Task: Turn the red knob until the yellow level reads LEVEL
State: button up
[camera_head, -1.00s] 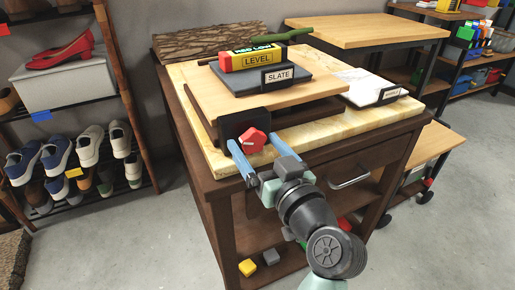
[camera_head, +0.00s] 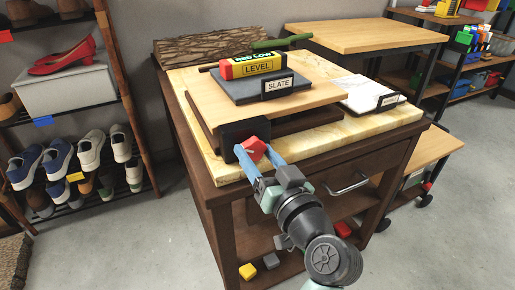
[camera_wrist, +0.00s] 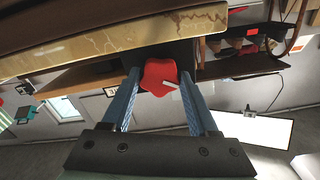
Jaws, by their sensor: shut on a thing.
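The red knob (camera_head: 252,149) is on a black mount (camera_head: 232,131) at the front of a tilted wooden platform (camera_head: 210,100). My gripper (camera_head: 256,150) has its blue fingers on both sides of the knob and is shut on it. The yellow level (camera_head: 262,69), with red ends, lies on the slate block (camera_head: 240,89) on the platform. Its green display text is small; the word LOW seems to show.
The platform stands on a cream stone-topped wooden bench (camera_head: 370,122). A bark slab (camera_head: 205,44) is behind. A shoe rack (camera_head: 122,75) stands left; grey floor (camera_head: 450,240) is open at right.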

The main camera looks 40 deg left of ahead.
jog(key=shift+r+m+p, duration=0.15)
jog(key=shift+m+p, duration=0.6)
jog(key=shift+m, duration=0.45)
jog(key=shift+f+m, duration=0.2)
jog(key=shift+m, duration=0.2)
jog(key=o, duration=1.4)
jog(key=shift+c, duration=0.2)
jog(key=shift+d, duration=0.1)
jog(key=p+v, duration=0.2)
jog(key=v, duration=1.1)
jog(key=shift+p, duration=0.3)
jog(key=shift+w, duration=0.1)
